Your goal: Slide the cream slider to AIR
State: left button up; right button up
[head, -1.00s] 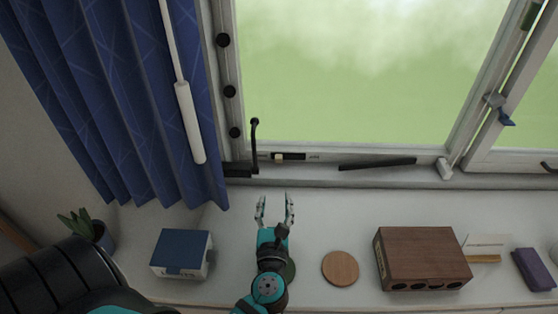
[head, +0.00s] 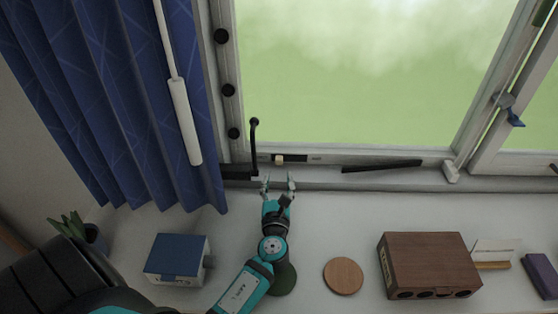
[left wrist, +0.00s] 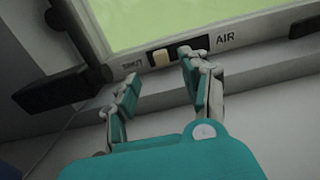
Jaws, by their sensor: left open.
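The cream slider (head: 279,158) sits at the left end of a dark slot (head: 296,158) in the window's bottom frame. In the left wrist view the cream slider (left wrist: 160,58) is at the SHUT end of the slot, and the AIR label (left wrist: 226,38) is at the right. My left gripper (head: 278,180) is open and empty, just below and in front of the slider. In the left wrist view its fingers (left wrist: 158,80) are spread, the right fingertip overlapping the dark part of the slot. I cannot tell whether it touches. My right gripper is not in view.
A black window handle (head: 254,145) stands just left of the slider, and a black bar (head: 382,166) lies to the right. A blue box (head: 178,250), a round wooden disc (head: 343,275) and a brown wooden box (head: 430,258) stand on the sill.

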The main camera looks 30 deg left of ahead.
aim_at(280, 161)
pick_arm(q)
jog(key=x, duration=0.8)
jog(key=shift+d, duration=0.1)
jog(key=shift+c, duration=0.2)
grip_shut()
jog(key=shift+d, duration=0.1)
